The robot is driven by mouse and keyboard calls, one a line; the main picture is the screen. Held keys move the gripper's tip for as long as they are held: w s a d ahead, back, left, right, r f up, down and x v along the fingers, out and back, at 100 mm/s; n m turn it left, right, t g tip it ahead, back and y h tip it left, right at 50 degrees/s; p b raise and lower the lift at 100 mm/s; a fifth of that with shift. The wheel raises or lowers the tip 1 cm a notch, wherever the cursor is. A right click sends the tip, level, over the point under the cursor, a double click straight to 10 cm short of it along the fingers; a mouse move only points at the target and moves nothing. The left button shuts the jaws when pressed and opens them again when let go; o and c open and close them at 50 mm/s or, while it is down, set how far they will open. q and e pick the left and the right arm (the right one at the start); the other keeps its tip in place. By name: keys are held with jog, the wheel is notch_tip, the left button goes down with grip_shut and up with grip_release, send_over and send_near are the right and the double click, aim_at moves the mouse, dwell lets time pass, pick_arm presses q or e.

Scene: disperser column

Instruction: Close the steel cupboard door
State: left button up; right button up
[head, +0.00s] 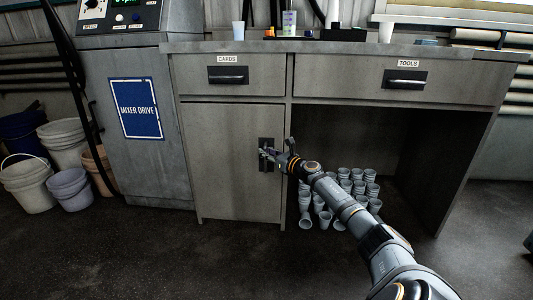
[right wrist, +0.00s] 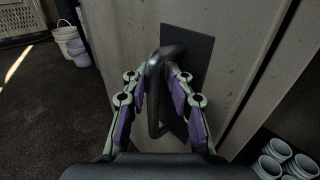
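The grey steel cupboard door (head: 225,165) is under the drawer marked CARDS. In the head view it looks flush or nearly flush with its frame; I cannot tell whether a thin gap is left. Its dark handle plate (head: 266,155) is near the door's right edge. My right gripper (head: 270,153) is at this handle. In the right wrist view the black bar handle (right wrist: 155,100) stands between the two fingers of the right gripper (right wrist: 161,72), with the fingertips closed in against its upper part. My left gripper is not in view.
The worktop (head: 330,48) above holds cups and bottles. A mixer drive cabinet (head: 150,160) stands left of the cupboard, with several buckets (head: 68,188) beyond it. Several stacked cups (head: 350,185) stand in the open space right of the door. The floor in front is clear.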

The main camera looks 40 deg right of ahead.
jog(key=shift+a, duration=0.1)
dwell(0.4)
send_near(258, 125)
jog(key=w, duration=0.5)
jog(key=shift+w+a, duration=0.1)
jog(key=shift+w, duration=0.1)
jog(key=shift+r, duration=0.1)
jog(key=shift+s, duration=0.1)
